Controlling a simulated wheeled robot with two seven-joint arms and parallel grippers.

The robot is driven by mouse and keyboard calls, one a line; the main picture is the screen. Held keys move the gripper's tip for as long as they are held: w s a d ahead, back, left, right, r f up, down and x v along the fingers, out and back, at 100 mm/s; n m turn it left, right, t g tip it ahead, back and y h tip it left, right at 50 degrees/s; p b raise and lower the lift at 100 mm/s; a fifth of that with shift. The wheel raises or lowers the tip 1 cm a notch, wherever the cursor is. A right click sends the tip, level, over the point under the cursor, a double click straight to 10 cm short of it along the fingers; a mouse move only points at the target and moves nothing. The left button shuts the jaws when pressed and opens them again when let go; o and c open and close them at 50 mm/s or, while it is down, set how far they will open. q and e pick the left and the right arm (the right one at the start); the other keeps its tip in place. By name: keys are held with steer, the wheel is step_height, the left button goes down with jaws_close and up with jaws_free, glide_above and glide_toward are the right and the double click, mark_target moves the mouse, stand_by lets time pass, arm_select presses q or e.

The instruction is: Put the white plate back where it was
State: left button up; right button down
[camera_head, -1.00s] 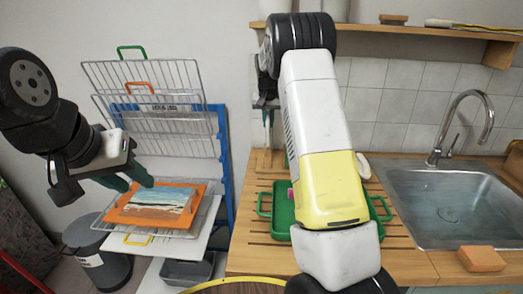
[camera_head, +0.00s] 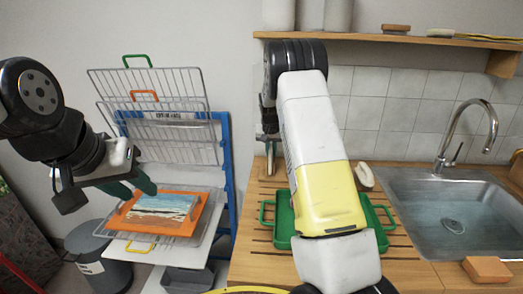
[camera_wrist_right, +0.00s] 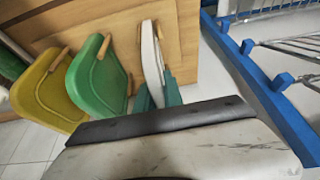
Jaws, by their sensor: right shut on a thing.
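In the right wrist view my right gripper (camera_wrist_right: 157,97) has its teal fingers shut on a white plate (camera_wrist_right: 150,58), seen nearly edge-on as a narrow white shape. A short wooden peg shows at its upper edge. In the head view the right arm reaches toward the back wall. Its gripper is mostly hidden behind my arm, and I cannot make out the plate there. My left gripper (camera_head: 132,186) is open, its teal fingers apart, above the drying rack's lower shelf.
A green piece (camera_wrist_right: 97,78) and a yellow piece (camera_wrist_right: 52,88) stand beside the white plate. The blue-framed rack (camera_head: 228,170) holds an orange-framed picture (camera_head: 157,212). A green tray (camera_head: 284,222), a sink (camera_head: 450,205) and an orange block (camera_head: 487,269) are on the right.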

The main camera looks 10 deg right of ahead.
steer(key=c, duration=1.5)
jaws_free()
steer(key=shift+f, duration=0.1)
steer(key=shift+s+r, duration=0.1)
steer(key=shift+r, duration=0.35)
steer(key=v, duration=1.1)
steer(key=shift+a+r, duration=0.1)
steer(key=s+a+r+y, duration=0.1)
steer(key=s+r, duration=0.2)
steer(key=s, duration=0.4)
steer(key=s+a+r+n+t+y, duration=0.1)
steer(key=s+r, duration=0.3)
steer(key=s, duration=0.3)
steer(key=s+a+r+y, duration=0.1)
steer(key=s+r, duration=0.2)
steer(key=s, duration=0.4)
steer(key=shift+s+a+f+n+t, duration=0.15)
steer(key=shift+s+a+f+n, duration=0.35)
steer(key=shift+s, duration=2.7)
steer(key=shift+s+a+f+n+t, duration=0.15)
steer(key=shift+s+a+n, duration=0.45)
steer(key=shift+s, duration=2.55)
steer(key=shift+s+a+f+n+t, duration=0.1)
steer(key=shift+s+a+f+n, duration=0.45)
steer(key=shift+s, duration=2.65)
